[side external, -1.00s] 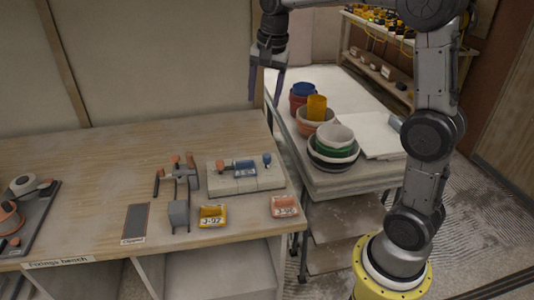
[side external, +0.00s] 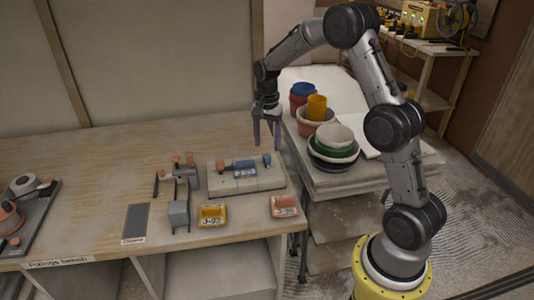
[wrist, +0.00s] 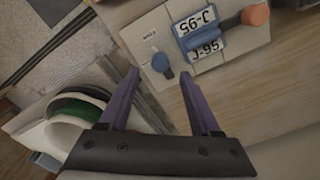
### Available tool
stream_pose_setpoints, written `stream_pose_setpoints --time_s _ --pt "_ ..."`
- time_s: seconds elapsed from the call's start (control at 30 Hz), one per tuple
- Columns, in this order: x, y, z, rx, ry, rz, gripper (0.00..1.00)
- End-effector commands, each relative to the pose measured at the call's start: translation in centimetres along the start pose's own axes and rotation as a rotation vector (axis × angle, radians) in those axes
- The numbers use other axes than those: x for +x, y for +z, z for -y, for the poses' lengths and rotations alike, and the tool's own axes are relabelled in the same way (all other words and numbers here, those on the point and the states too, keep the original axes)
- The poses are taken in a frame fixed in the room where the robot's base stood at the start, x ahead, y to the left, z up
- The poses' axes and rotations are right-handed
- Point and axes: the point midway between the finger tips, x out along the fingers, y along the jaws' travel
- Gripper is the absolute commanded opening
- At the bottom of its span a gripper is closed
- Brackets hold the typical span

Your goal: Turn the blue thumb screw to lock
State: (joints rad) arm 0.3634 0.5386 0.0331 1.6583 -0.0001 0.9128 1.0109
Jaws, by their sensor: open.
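The blue thumb screw (side external: 267,159) stands at the right end of a pale block (side external: 245,186) on the bench. In the wrist view the thumb screw (wrist: 161,63) shows its dark blue tab near a small printed mark, just beyond the fingertips and between their lines. The block also carries a blue clamp body (side external: 244,167) with J-95 labels and an orange-ended handle (side external: 221,164). My gripper (side external: 267,144) is open and empty, pointing down above the thumb screw, with its purple fingers apart and not visibly touching it.
Left of the block is a grey fixture (side external: 180,210) with orange-tipped levers. A yellow tray (side external: 212,216) and an orange tray (side external: 285,207) lie at the front edge. Stacked bowls (side external: 333,150) and pots stand on the side table to the right. The bench's back left is clear.

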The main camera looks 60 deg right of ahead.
Motion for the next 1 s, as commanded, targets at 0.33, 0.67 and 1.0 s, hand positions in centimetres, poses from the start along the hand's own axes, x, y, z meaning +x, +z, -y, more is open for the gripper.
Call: stream_pose_setpoints --time_s 0.33,0.67,1.0 --pt "4.5 0.0 0.0 0.000 0.001 0.000 0.64" --pt "4.9 0.0 0.0 0.000 -0.001 -0.001 0.64" --pt "4.9 0.0 0.0 0.000 -0.001 -0.001 0.10"
